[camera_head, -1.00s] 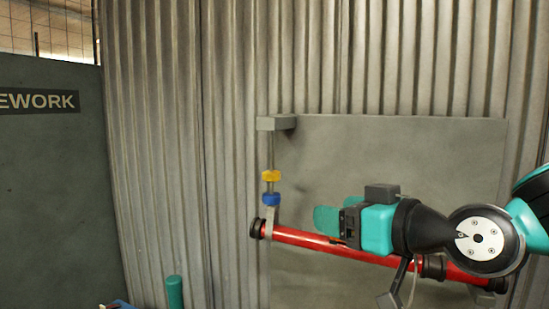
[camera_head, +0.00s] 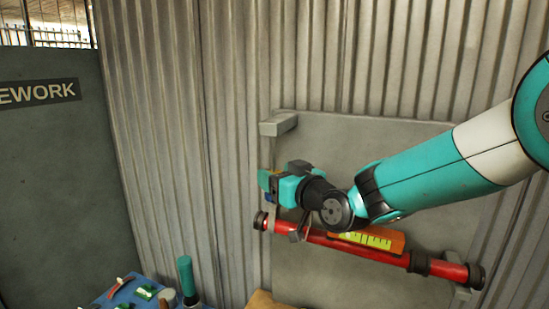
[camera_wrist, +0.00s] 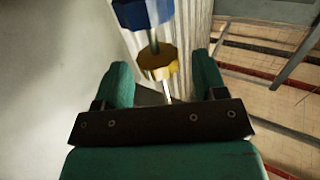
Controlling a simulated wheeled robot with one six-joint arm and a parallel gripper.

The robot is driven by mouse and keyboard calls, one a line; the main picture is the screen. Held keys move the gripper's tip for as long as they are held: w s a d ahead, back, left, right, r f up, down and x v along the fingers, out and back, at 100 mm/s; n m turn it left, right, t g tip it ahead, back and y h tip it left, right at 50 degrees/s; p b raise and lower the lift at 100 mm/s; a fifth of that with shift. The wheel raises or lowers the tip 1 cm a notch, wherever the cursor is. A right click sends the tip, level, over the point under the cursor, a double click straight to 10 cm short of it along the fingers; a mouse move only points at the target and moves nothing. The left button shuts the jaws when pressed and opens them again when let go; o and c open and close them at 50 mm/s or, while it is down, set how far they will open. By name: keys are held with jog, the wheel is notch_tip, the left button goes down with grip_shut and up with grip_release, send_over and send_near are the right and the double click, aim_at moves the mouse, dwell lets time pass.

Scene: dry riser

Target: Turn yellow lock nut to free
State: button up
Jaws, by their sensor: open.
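In the wrist view the yellow lock nut (camera_wrist: 157,62) sits on a thin upright rod, with the blue nut (camera_wrist: 143,12) beyond it at the top edge. My gripper (camera_wrist: 161,66) is open, its two green fingers on either side of the yellow nut near their tips. I cannot tell whether either finger touches it. In the head view my gripper (camera_head: 265,182) is at the rod below the grey bracket (camera_head: 279,124) and mostly hides both nuts. The red pipe (camera_head: 315,236) runs just below it.
A grey panel (camera_head: 330,280) on the corrugated wall (camera_head: 160,130) stands close behind my arm. An orange level-like piece (camera_head: 395,241) lies along the pipe. A blue table (camera_head: 112,298) with small items and a green cylinder (camera_head: 186,275) is at lower left.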

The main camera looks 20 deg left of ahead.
jog(key=shift+x, duration=0.95)
jog(key=shift+c, duration=0.2)
jog(key=c, duration=0.9)
jog(key=n+g+y+b, duration=0.1)
jog(key=b, duration=0.2)
jog(key=shift+d+f, duration=0.1)
jog(key=shift+f, duration=0.3)
jog(key=n+g+y+b, duration=0.1)
jog(key=n+g+b, duration=0.1)
jog(key=b, duration=0.3)
jog(key=shift+w+g, duration=0.1)
jog(key=shift+g, duration=0.4)
jog(key=n+g+y+b, duration=0.1)
jog(key=n+g+b, duration=0.1)
jog(key=g, duration=0.1)
jog(key=shift+r, duration=0.2)
jog(key=shift+r+n+g+y, duration=0.2)
jog(key=shift+n+g+y, duration=0.3)
jog(key=shift+n+g, duration=0.9)
jog(key=shift+g+p, duration=0.3)
jog(key=shift+g, duration=0.2)
